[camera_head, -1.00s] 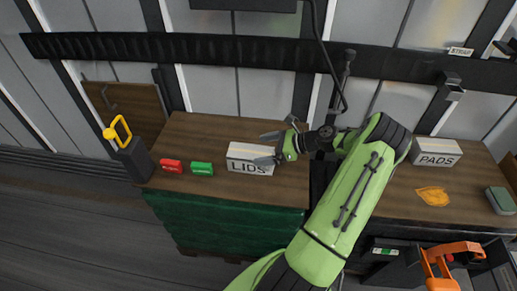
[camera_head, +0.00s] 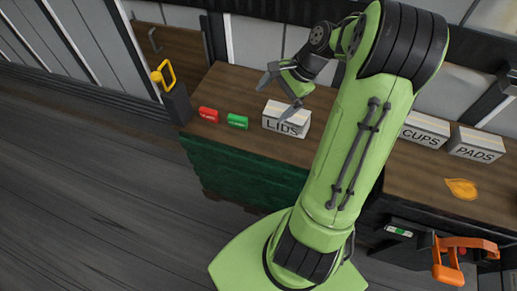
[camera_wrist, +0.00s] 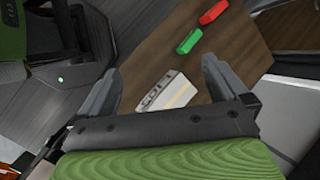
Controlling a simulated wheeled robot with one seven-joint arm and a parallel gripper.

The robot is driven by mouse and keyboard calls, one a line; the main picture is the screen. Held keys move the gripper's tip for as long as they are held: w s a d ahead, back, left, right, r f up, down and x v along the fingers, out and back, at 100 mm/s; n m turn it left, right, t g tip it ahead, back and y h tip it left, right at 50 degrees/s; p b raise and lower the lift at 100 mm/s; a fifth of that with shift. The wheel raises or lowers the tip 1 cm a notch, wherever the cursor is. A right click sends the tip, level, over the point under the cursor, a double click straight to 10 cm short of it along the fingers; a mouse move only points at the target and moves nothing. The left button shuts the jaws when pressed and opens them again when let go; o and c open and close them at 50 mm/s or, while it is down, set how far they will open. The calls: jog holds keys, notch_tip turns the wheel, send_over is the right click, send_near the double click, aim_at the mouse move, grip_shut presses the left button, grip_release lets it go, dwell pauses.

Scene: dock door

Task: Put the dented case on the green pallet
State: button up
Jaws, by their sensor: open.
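A white box lettered LIDS (camera_head: 287,119) stands on the wooden top; it also shows between my fingers in the wrist view (camera_wrist: 165,92). White boxes lettered CUPS (camera_head: 424,130) and PADS (camera_head: 476,145) stand on the right-hand top, partly behind my arm. I cannot make out a dent on any of them. A dark green slatted base (camera_head: 240,170), pallet-like, shows under the left top; I see no other green pallet. My gripper (camera_head: 277,96) is open and empty, close above the LIDS box in the picture; its two fingers also show in the wrist view (camera_wrist: 158,78).
A red block (camera_head: 208,115) and a green block (camera_head: 237,121) lie left of the LIDS box. A dark holder with a yellow handle (camera_head: 166,76) stands at the left end. An orange leaf-shaped piece (camera_head: 461,189) lies at right, above an orange-handled tool (camera_head: 446,262). Open floor lies at left.

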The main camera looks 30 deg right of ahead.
jog(key=s+a+r+n+h, duration=0.25)
jog(key=a+r+n, duration=0.2)
jog(key=a, duration=0.25)
jog(key=s+a+r+n+h, duration=0.2)
jog(key=s+a+r+n, duration=0.2)
jog(key=a+n, duration=0.15)
jog(key=s+a+r+n+t, duration=0.1)
jog(key=s+a+n+t, duration=0.1)
jog(key=s+a+n, duration=0.2)
jog(key=s+n, duration=0.3)
jog(key=s, duration=0.3)
jog(key=shift+s+r, duration=0.3)
